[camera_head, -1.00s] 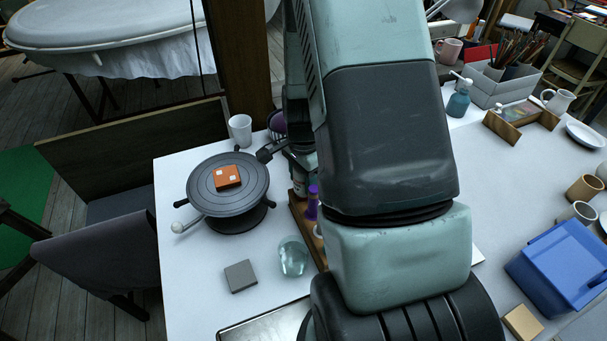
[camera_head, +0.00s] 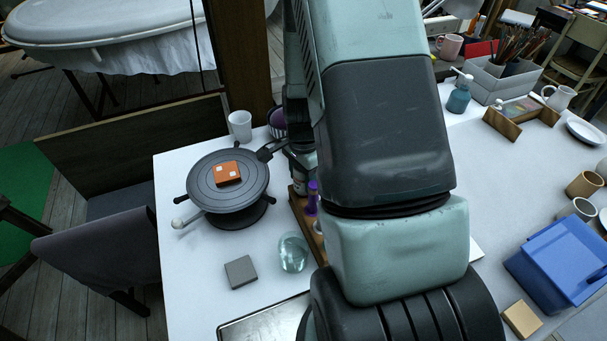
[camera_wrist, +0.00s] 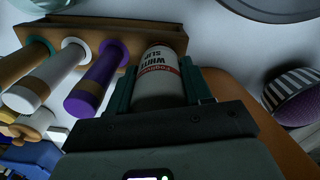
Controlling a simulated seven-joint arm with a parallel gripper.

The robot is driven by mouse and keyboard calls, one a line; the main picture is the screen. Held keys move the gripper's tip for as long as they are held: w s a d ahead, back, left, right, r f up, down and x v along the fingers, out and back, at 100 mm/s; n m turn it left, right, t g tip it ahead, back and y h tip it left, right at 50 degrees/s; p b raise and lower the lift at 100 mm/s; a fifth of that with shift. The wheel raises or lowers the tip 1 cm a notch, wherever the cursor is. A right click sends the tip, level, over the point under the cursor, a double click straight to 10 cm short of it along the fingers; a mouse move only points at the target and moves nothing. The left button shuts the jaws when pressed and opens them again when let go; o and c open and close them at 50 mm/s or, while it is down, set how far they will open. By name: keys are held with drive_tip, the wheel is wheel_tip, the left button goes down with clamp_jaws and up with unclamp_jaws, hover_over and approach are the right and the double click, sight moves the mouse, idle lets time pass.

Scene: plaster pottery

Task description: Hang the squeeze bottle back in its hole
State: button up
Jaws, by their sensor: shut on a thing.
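In the wrist view, my gripper (camera_wrist: 157,84) is shut on a white squeeze bottle (camera_wrist: 158,88) with a red band and "WHITE SLIP" lettering. The bottle is at the right end of a wooden rack (camera_wrist: 120,24), in line with the other bottles. Whether it sits in a hole or only in front of the rack cannot be told. A purple bottle (camera_wrist: 92,88), a white one (camera_wrist: 45,80) and a tan one with a teal collar (camera_wrist: 20,68) are in the rack to its left. In the head view, my arm hides most of the rack (camera_head: 305,232) and the held bottle.
A striped bowl with purple contents (camera_wrist: 297,98) is right of my gripper. In the head view, a turntable (camera_head: 205,195) with an orange block (camera_head: 228,174) stands left of the rack.

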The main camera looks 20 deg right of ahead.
drive_tip(key=shift+f, duration=0.35)
drive_tip(key=o, duration=0.7)
wheel_tip(320, 180, up, 11)
idle(0.6)
drive_tip(key=s+a+r+n+t, duration=0.2)
drive_tip(key=a+r+n, duration=0.15)
drive_tip(key=r, duration=0.65)
drive_tip(key=s+a+r+n+t, duration=0.1)
drive_tip(key=s+a+r+n, duration=0.1)
drive_tip(key=s+r+n, duration=0.4)
drive_tip(key=s+a+r+n+t, duration=0.2)
drive_tip(key=s+a+r+n, duration=0.1)
drive_tip(key=s+r+n, duration=0.3)
drive_tip(key=s+r, duration=0.2)
drive_tip(key=s, duration=0.1)
drive_tip(key=shift+s+r+t, duration=0.3)
drive_tip(key=shift+s+r, duration=0.05)
drive_tip(key=shift+d, duration=0.1)
